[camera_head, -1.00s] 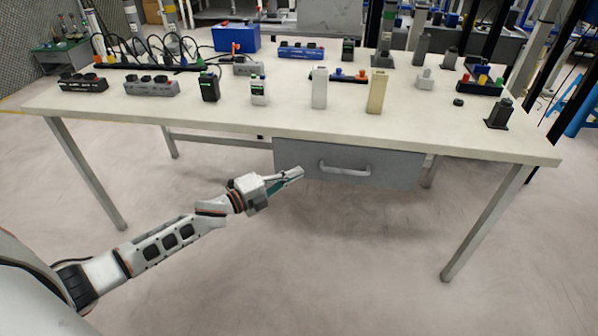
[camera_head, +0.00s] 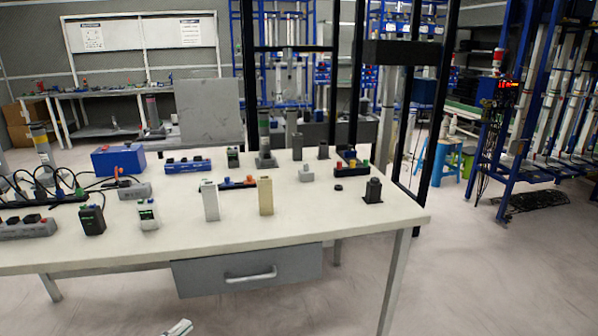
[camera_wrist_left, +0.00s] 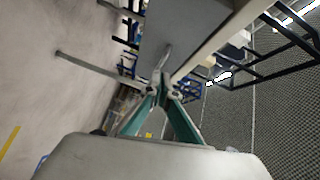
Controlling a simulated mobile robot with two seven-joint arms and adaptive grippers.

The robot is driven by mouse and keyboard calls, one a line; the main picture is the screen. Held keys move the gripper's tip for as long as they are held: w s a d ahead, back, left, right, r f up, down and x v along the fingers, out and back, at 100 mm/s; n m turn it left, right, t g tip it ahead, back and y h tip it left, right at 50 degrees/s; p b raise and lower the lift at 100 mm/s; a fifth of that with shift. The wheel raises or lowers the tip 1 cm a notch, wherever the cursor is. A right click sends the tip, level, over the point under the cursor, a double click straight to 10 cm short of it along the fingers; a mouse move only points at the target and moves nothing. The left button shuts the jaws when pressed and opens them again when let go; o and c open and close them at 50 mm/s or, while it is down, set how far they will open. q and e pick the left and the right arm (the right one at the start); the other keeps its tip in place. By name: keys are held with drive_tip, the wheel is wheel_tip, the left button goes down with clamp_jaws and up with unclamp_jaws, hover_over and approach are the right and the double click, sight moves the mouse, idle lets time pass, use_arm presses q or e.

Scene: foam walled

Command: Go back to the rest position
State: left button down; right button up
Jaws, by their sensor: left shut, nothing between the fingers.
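My left gripper (camera_head: 179,328) shows only as a small tip at the bottom edge of the head view, below and in front of the table drawer. In the left wrist view the left gripper (camera_wrist_left: 160,95) has its fingers together at the tips, with nothing between them. The grey drawer (camera_head: 215,279) with its pale handle is closed under the table top. It also shows beyond the fingertips in the left wrist view (camera_wrist_left: 188,30). The rest of the left arm is out of the head view. My right gripper is not in view.
The white table (camera_head: 330,228) carries power strips, small bottles, a white block (camera_head: 210,203), a beige block (camera_head: 265,197) and a blue box (camera_head: 118,161). Black posts stand behind it. Blue racks (camera_head: 520,150) and a blue stool (camera_head: 440,160) are at the right. The floor (camera_head: 480,280) right of the table is clear.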

use_arm(q)
drive_tip(key=s+d+f+n+g+y+p, duration=0.1)
drive_tip(key=s+d+n, duration=0.3)
drive_tip(key=s, duration=0.5)
drive_tip(key=s+d+f+n+g+y+p, duration=0.2)
drive_tip(key=s+d+f+n+p, duration=0.1)
drive_tip(key=s+n, duration=0.4)
drive_tip(key=s+d+f+n+g+y+p, duration=0.2)
drive_tip(key=s+d+n+p, duration=0.2)
drive_tip(key=s, duration=0.8)
drive_tip(key=shift+d+n, duration=0.45)
drive_tip(key=shift+n, duration=0.35)
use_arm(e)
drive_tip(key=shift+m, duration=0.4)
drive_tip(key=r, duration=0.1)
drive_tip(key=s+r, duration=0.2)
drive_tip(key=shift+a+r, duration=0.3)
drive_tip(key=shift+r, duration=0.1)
